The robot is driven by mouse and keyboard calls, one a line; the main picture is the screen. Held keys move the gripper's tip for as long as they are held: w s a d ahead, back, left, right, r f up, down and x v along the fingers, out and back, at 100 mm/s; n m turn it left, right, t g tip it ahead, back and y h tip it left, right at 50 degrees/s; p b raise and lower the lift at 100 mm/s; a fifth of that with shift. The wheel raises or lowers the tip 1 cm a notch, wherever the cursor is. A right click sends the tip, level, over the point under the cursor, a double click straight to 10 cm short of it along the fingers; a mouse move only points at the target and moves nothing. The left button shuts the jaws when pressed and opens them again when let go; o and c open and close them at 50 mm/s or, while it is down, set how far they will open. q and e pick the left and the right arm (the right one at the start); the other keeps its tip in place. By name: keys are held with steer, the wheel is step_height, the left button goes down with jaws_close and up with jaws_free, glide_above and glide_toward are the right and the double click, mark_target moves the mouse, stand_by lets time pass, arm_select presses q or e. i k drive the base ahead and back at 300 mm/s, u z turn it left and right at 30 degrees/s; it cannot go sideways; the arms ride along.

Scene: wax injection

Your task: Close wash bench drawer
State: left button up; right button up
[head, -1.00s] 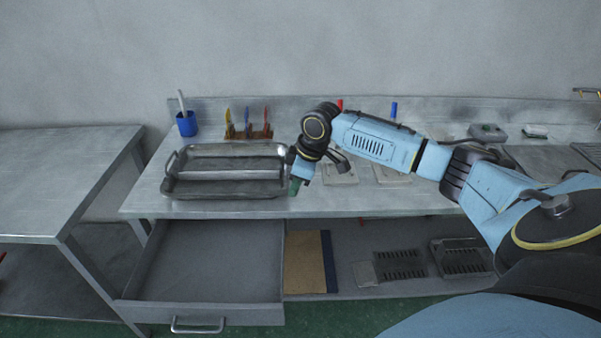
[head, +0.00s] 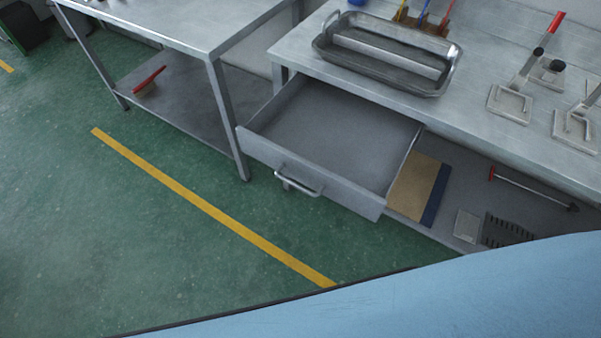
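The wash bench (head: 470,110) is a steel bench at the upper right. Its drawer (head: 300,177) is pulled out toward me and looks empty inside. A metal bar handle (head: 298,184) is on the middle of the drawer's front panel. Neither of my grippers shows in the head view now, so I cannot see whether they are open or shut.
A metal tray (head: 390,62) sits on the bench above the drawer. A second steel table (head: 190,20) stands to the left, with a red-topped brush (head: 149,81) on its lower shelf. Green floor (head: 130,230) with a yellow line (head: 210,205) is clear before the drawer.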

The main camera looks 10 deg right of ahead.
mark_target(351, 149)
steer(key=u, duration=1.25)
steer(key=i, duration=0.45)
steer(key=z, duration=1.55)
steer(key=k, duration=0.5)
steer(key=z, duration=0.6)
steer(key=i, duration=0.45)
steer(key=u, duration=0.05)
